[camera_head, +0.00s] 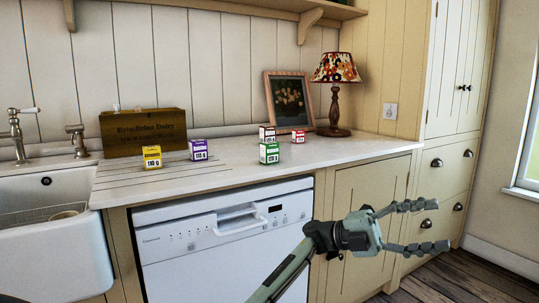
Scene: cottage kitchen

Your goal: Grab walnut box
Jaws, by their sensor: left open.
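Several small cartons stand on the white counter: a yellow one (152,157), a purple one (198,150), a green one (269,153), a dark red and white one (267,133) behind the green one, and a small red one (298,136). Their names are too small to read, so I cannot tell which is the walnut box. My left gripper (441,226) is open and empty, its fingers pointing right. It is in front of the lower cabinets, below counter height and well right of the cartons. My right gripper is not in view.
A wooden dairy crate (143,131) stands behind the yellow carton. A lamp (334,101) and a framed picture (289,100) stand at the back. A sink (48,228) is at left, a dishwasher (185,255) below the counter (350,148). The counter's right front is clear.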

